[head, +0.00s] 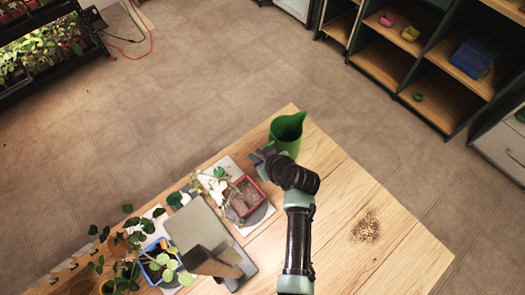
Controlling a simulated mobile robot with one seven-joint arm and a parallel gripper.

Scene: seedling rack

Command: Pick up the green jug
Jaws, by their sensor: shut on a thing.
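The green jug (287,133) is upright at the far corner of the wooden table, its open mouth showing and its spout pointing to the upper right. My gripper (264,156) is at the jug's lower left side and is shut on it. The exact grip point is small and partly hidden by my wrist. I cannot tell whether the jug's base touches the table.
Left of my arm are a red planter (243,197) on a pale mat, a grey box-like device (198,238) and a blue planter (157,262). Spilled brown grains (366,226) lie on the otherwise clear right side of the table (335,190). Shelves (450,62) stand beyond.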

